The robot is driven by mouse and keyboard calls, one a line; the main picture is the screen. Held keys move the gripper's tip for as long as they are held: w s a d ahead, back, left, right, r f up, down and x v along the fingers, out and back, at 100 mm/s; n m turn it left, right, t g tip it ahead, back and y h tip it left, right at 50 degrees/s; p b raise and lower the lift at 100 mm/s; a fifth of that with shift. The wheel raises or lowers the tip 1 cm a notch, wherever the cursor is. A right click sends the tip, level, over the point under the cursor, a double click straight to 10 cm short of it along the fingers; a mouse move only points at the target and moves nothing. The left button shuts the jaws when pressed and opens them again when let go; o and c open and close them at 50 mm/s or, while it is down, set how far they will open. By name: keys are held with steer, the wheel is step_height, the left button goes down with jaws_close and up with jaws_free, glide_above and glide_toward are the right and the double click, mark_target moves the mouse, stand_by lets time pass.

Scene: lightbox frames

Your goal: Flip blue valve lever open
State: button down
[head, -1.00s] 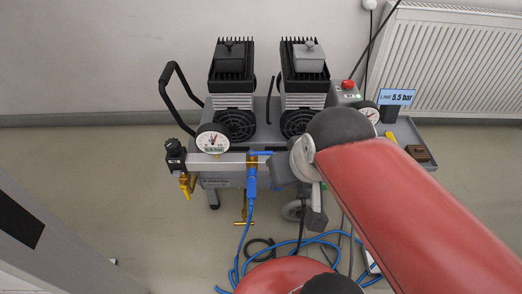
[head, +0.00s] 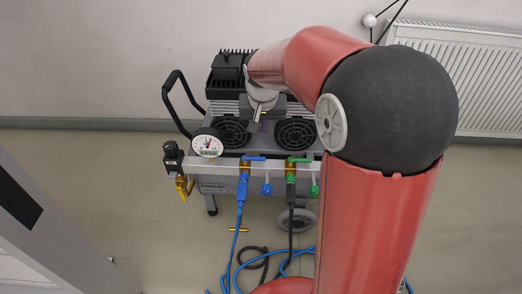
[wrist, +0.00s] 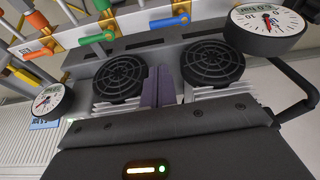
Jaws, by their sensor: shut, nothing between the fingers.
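The blue valve lever (head: 254,158) lies roughly horizontal, pointing right, on top of a brass valve on the compressor's front rail, above a blue hose. In the wrist view the blue lever (wrist: 168,21) shows at the top, to the right of the green one. My gripper (head: 258,116) is in front of the compressor's fans, behind and above the lever in the head view, apart from it. In the wrist view its purple-grey fingers (wrist: 158,86) are together and empty. My arm hides the right part of the compressor in the head view.
A green lever (head: 299,159) sits on the neighbouring valve; an orange lever (wrist: 38,52) shows farther along in the wrist view. A pressure gauge (head: 207,145) stands left of the blue lever. A black handle (head: 174,98) rises at the left. Blue hoses (head: 262,262) lie on the floor.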

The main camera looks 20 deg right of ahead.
mark_target(254, 158)
steer(key=shift+g, duration=0.3)
steer(key=w+f, duration=0.3)
steer(key=shift+f, duration=0.1)
steer(key=f, duration=0.8)
steer(key=shift+s+f, duration=0.25)
steer(key=shift+s, duration=0.15)
